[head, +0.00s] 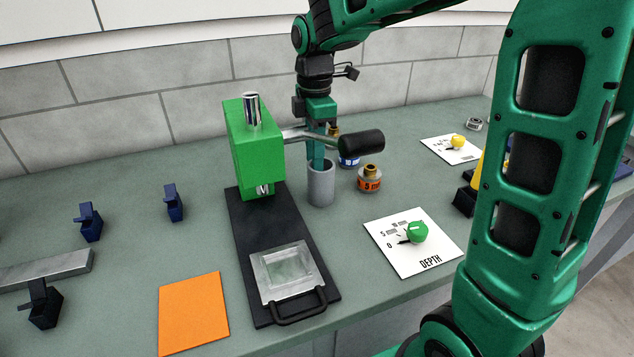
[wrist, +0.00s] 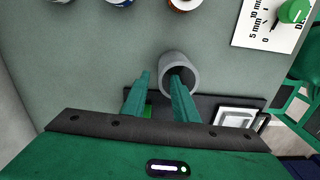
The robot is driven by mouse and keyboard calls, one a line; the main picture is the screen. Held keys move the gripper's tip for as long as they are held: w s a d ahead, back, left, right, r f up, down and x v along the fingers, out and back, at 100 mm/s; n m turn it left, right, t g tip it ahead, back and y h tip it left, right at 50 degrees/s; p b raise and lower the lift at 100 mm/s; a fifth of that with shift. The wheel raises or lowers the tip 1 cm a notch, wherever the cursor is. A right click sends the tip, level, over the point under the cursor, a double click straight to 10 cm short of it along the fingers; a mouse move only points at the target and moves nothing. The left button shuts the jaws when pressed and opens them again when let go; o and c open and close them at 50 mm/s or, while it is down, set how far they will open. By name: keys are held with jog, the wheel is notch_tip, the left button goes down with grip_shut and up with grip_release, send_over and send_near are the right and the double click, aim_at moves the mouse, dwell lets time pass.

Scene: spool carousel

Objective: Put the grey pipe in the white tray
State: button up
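The grey pipe (head: 321,187) stands upright on the bench, just right of the green press; its open top also shows in the wrist view (wrist: 192,61). My gripper (head: 317,160) points down at the pipe's top. In the wrist view my gripper (wrist: 161,75) has its fingers apart. The right finger overlaps the pipe's opening and the left finger is outside the pipe. Whether either finger touches the wall is unclear. A pale square tray with a black handle (head: 259,274) lies on the black press base, and it looks white in the wrist view (wrist: 220,119).
The green press (head: 253,150) has a lever with a black grip (head: 361,143) close to my gripper. An orange-labelled jar (head: 370,179) stands right of the pipe. A DEPTH dial card (head: 436,250) and an orange sheet (head: 194,314) lie near the front edge.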

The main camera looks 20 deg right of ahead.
jog(key=shift+d+f, duration=0.1)
jog(key=shift+f, duration=3)
grip_shut()
